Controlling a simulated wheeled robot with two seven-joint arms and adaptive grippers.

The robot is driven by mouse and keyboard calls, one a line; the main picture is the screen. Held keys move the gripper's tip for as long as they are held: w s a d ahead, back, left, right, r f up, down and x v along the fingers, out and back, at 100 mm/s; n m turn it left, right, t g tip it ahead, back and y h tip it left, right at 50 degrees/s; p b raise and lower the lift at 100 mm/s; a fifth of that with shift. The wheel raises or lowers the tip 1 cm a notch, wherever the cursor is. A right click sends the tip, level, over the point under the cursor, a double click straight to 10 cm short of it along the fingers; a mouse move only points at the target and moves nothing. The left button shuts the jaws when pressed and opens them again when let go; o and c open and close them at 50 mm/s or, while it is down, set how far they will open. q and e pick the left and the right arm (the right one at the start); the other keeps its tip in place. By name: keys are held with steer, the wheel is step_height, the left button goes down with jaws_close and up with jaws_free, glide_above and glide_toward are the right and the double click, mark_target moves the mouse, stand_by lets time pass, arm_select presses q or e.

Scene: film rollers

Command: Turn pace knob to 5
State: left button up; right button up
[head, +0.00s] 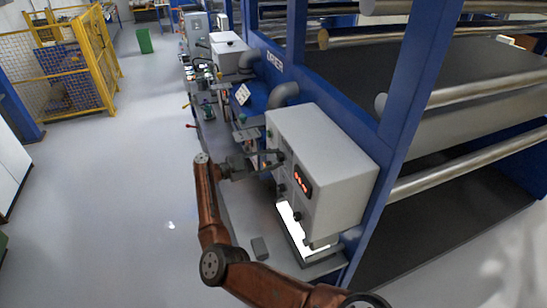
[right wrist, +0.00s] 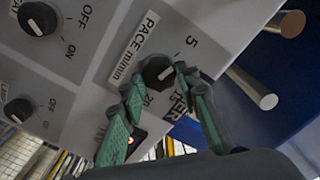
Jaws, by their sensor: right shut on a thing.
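The black pace knob (right wrist: 158,70) is on a light grey panel in the right wrist view. The label "PACE m/min" is beside it, with a "5" and a "20" printed around it. In the head view my right gripper (head: 277,160) is against the front of the grey control box (head: 325,165). My left gripper is out of view.
Other knobs (right wrist: 38,18) marked OFF and ON sit on the same panel. The box has a red display (head: 302,182) and stands by a blue frame (head: 377,190) with metal rollers (head: 455,172). The floor (head: 120,200) to the left is clear up to a yellow fence.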

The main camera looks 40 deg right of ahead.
stand_by(0.5)
steer(key=o, duration=1.2)
steer(key=shift+c, duration=0.2)
steer(key=shift+a, duration=0.1)
steer(key=v, duration=1.2)
